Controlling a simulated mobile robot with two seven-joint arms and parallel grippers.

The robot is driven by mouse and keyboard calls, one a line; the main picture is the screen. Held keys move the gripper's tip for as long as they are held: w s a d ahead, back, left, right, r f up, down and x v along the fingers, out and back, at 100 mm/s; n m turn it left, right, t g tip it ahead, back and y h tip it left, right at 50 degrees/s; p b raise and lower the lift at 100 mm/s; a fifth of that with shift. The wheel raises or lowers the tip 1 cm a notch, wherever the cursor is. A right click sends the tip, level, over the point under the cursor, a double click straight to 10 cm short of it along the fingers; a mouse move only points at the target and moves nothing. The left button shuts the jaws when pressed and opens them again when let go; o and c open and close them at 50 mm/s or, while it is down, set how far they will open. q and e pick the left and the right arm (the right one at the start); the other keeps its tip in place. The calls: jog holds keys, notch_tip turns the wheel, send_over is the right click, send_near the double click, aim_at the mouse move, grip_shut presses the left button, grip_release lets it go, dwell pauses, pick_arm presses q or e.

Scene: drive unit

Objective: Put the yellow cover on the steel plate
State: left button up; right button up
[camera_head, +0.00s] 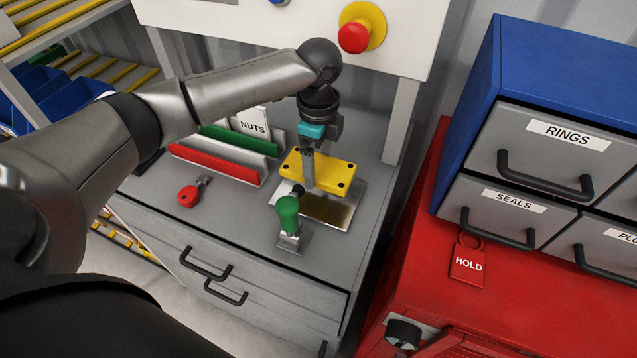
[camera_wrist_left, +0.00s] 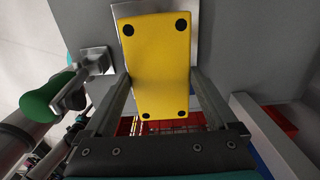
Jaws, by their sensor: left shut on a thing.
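The yellow cover (camera_head: 335,173) is a flat block with dark round holes near its corners. My left gripper (camera_head: 308,183) is shut on it, one finger on each side, as the left wrist view shows the cover (camera_wrist_left: 160,60) between the fingers. The shiny steel plate (camera_head: 335,212) lies on the grey bench top, partly hidden beneath the cover. The cover appears above the plate; I cannot tell whether they touch. A toggle clamp with a green handle (camera_head: 288,213) stands at the plate's near left edge.
A red-handled tool (camera_head: 189,195) lies left on the bench. A rack with red and green dividers and a NUTS label (camera_head: 253,127) stands behind. A red emergency button (camera_head: 353,38) is on the panel above.

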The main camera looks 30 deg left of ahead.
aim_at(319, 192)
pick_arm(q)
jog(key=shift+f, duration=0.95)
notch_tip(319, 192, down, 4)
jog(key=shift+f+b, duration=0.2)
jog(key=shift+b, duration=0.3)
jog(key=o, duration=1.2)
jog(key=shift+f, duration=0.1)
notch_tip(319, 192, up, 12)
jog(key=shift+r+p, duration=0.2)
jog(key=shift+p, duration=0.85)
